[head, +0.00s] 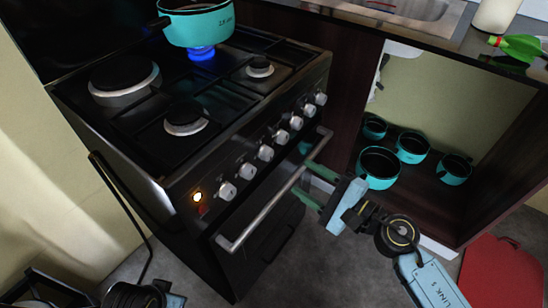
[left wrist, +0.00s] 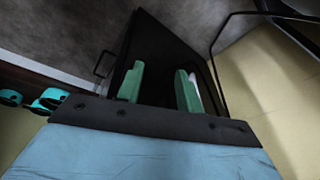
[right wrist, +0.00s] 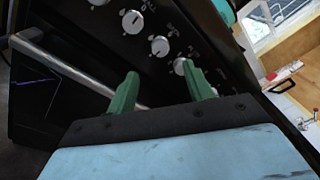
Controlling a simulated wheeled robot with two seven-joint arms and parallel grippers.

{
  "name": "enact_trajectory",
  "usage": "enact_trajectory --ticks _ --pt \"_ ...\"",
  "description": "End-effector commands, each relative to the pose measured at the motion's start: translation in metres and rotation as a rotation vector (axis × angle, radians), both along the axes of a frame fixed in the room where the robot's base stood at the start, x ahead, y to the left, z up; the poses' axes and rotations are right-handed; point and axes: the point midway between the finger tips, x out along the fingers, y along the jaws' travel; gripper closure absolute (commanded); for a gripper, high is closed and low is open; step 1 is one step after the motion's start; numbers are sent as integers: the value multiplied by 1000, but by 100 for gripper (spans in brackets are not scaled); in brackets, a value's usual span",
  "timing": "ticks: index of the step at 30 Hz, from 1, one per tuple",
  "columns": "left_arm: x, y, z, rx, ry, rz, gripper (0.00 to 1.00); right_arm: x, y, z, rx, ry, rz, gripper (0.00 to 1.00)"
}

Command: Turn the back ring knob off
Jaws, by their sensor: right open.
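The black stove (head: 150,165) has a row of white knobs (head: 266,152) on its front panel. I cannot tell which knob serves the back ring. A blue flame (head: 202,53) burns on the back ring, under a teal pot (head: 200,25). My right gripper (head: 312,181) is open and empty, in front of the oven handle and below the knobs. In the right wrist view several knobs (right wrist: 159,45) lie beyond its spread green fingers (right wrist: 160,88), not touched. My left gripper (left wrist: 160,86) is open and empty, low by the stove's dark side; its fingers are not clear in the head view.
The silver oven handle (head: 262,210) juts out beside my right fingers. An open cupboard (head: 440,110) at the right holds several teal pots (head: 378,166). A red mat or board (head: 502,275) lies at the lower right. An orange light (head: 197,197) glows on the panel.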

Motion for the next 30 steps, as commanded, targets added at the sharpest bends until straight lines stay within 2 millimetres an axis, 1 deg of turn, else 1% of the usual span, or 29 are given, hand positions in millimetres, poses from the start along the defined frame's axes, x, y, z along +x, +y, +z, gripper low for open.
enact_trajectory --ticks 1,6,9,13,18,27,30 --pt "0 1 -2 3 2 0 64 9 9 2 4 -2 -1 48" --pt "-1 4 -9 6 5 0 64 32 38 2 5 1 -1 48" --pt "-1 4 -10 6 5 0 64 44 52 1 5 2 -2 48" --pt "0 4 -9 6 4 0 64 56 66 0 6 3 -2 48" --pt "1 3 -7 5 0 -1 64 63 74 0 3 4 -1 48" --pt "1 3 -6 5 1 -2 64 64 75 -1 3 4 -1 48" --pt "0 3 -6 5 1 -2 64 64 75 -1 3 4 -1 62"
